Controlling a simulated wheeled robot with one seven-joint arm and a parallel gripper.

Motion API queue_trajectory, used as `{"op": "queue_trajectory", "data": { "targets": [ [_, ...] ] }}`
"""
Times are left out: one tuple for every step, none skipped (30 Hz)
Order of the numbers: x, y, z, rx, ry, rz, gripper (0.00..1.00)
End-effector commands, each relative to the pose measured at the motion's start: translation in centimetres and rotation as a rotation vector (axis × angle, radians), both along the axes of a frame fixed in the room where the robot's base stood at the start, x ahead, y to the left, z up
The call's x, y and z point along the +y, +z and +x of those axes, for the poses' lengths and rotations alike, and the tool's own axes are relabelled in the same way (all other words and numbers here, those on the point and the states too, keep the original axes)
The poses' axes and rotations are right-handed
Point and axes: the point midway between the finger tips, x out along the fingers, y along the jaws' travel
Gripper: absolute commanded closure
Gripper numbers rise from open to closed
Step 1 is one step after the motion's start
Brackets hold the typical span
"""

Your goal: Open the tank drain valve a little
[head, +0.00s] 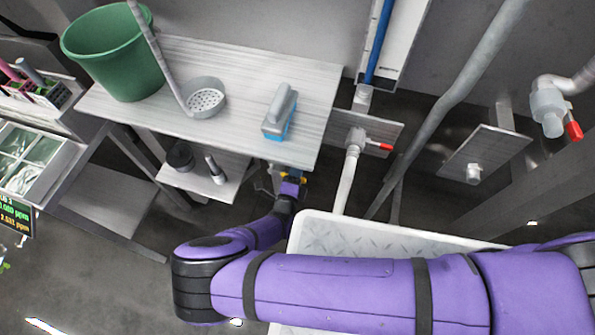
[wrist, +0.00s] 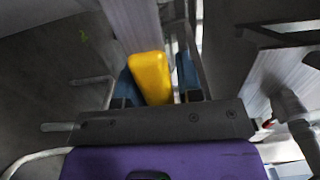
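A yellow handle (wrist: 150,77) stands between the two blue fingers of my gripper (wrist: 158,88) in the wrist view, leaning slightly. A narrow gap shows on its right side, so the fingers are around it but not visibly pressed on it. In the head view my gripper (head: 291,179) is small and reaches down beside the front right corner of the bench, with bits of yellow at its tip. The valve body and the pipe under the yellow handle are hidden. Whether this is the tank drain valve's handle I cannot tell for sure.
The bench (head: 250,75) carries a green bucket (head: 118,60), a strainer (head: 205,98) and a blue-grey brush (head: 280,112). A red-levered valve (head: 355,140) and another red-handled valve (head: 548,105) are to the right. A white tray top (head: 330,232) lies beside my arm. The floor at lower left is free.

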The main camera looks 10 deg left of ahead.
Motion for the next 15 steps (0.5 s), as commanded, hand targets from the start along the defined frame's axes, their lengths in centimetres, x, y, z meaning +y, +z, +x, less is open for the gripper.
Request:
{"op": "queue_trajectory", "data": {
  "targets": [
    [0.0,0.0,0.0,0.000,0.000,0.000,0.79],
    [0.0,0.0,0.0,0.000,0.000,0.000,0.86],
    [0.0,0.0,0.0,0.000,0.000,0.000,0.95],
    [0.0,0.0,0.0,0.000,0.000,0.000,1.00],
    [0.0,0.0,0.0,0.000,0.000,0.000,1.00],
    [0.0,0.0,0.0,0.000,0.000,0.000,1.00],
    [0.0,0.0,0.0,0.000,0.000,0.000,1.00],
    [0.0,0.0,0.0,0.000,0.000,-0.001,1.00],
    [0.0,0.1,0.0,0.001,-0.001,-0.007,1.00],
    [0.0,0.2,0.0,0.001,-0.001,-0.016,1.00],
    [0.0,0.3,0.0,0.002,-0.002,-0.029,1.00],
    [0.0,0.5,0.0,0.004,-0.003,-0.056,1.00],
    [0.0,0.7,0.0,0.007,-0.003,-0.080,1.00],
    [0.0,1.0,0.0,0.010,-0.003,-0.107,1.00],
    [0.0,1.3,0.0,0.013,-0.004,-0.145,1.00]
  ]
}}
